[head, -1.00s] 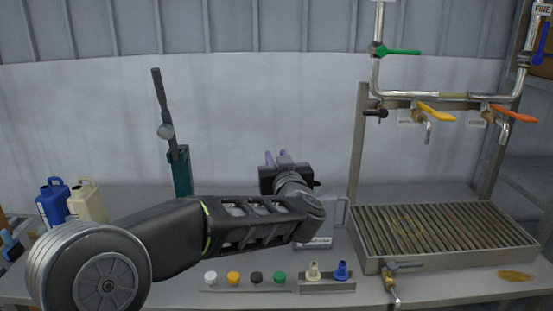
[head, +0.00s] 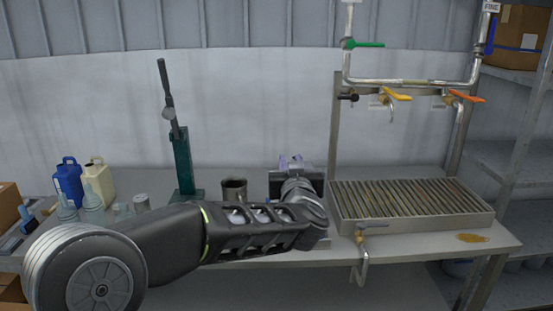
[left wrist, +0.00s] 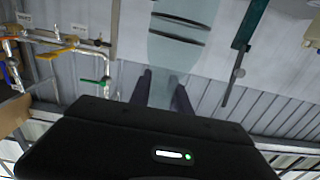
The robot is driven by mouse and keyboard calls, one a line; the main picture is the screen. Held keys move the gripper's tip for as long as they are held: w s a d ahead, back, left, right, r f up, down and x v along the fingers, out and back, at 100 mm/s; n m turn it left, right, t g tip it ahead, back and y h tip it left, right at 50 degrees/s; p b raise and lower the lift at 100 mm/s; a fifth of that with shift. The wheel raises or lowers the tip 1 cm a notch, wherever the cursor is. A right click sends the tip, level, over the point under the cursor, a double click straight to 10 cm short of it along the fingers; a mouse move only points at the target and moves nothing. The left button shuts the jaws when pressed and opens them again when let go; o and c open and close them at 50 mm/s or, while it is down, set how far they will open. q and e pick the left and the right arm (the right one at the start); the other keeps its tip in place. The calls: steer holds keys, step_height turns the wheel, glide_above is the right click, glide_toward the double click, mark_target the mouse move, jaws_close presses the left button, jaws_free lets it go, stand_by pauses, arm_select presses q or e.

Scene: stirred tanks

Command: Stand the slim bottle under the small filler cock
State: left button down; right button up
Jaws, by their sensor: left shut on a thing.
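My left gripper (head: 291,162) is raised over the bench, left of the grated tray, with its arm in front of its lower part. In the left wrist view, its two fingers (left wrist: 165,90) are shut on a clear bluish bottle (left wrist: 177,40) with dark bands. The bottle is mostly hidden in the head view, and its base is not clear. Two filler cocks hang over the tray: one with a yellow lever (head: 397,95) and a shorter spout, one with an orange lever (head: 466,97) and a longer spout. My right gripper is not in view.
The grated drip tray (head: 409,222) is empty, with a drain cock (head: 365,232) at its front. A steel cup (head: 235,187) and a green lever press (head: 183,160) stand left of the gripper. Blue (head: 69,181) and cream (head: 97,179) jugs stand further left.

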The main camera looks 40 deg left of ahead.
arm_select(q)
steer(key=d+f+m+t+h+b, duration=0.1)
steer(key=d+f+m+h, duration=0.1)
steer(key=d+f, duration=0.5)
steer(key=d+f+m+t+h+b, duration=0.1)
steer(key=d+f+h, duration=0.4)
steer(key=f, duration=0.9)
steer(key=d+f+m+t+h+b, duration=0.2)
steer(key=d+f+m+h, duration=0.2)
steer(key=d+f, duration=0.4)
step_height(320, 180, down, 3)
steer(key=shift+w+d+r+m, duration=0.15)
steer(key=shift+w+d+m, duration=0.2)
steer(key=shift+d+m, duration=0.05)
